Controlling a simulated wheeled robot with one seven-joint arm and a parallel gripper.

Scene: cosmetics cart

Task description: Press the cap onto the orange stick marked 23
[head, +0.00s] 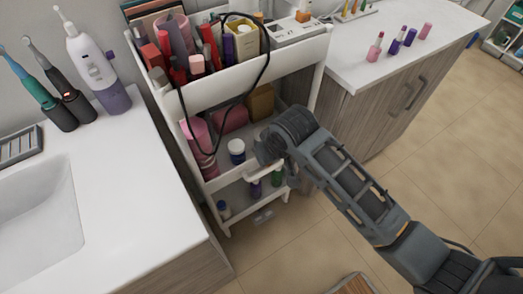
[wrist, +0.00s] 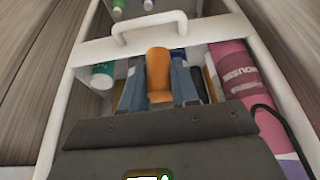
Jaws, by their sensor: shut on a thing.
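In the wrist view my gripper (wrist: 157,64) has its two blue-grey fingers closed on the sides of a smooth orange piece (wrist: 158,72). The piece has a rounded end; I see no number on it and cannot tell whether it is the cap or the stick. In the head view my gripper (head: 264,152) is beside the cart's front, around its middle level; the fingers and held piece are not clear there. A small orange item (head: 303,15) stands on a white box on the cart's top. No stick marked 23 can be read.
The white cart (head: 247,84) stands between the sink counter (head: 130,190) and the right counter (head: 372,68). Several pink and purple lipsticks (head: 395,45) stand on the right counter. A black cable (head: 188,125) hangs over the cart. The white handle (wrist: 150,20) is close beyond the fingers.

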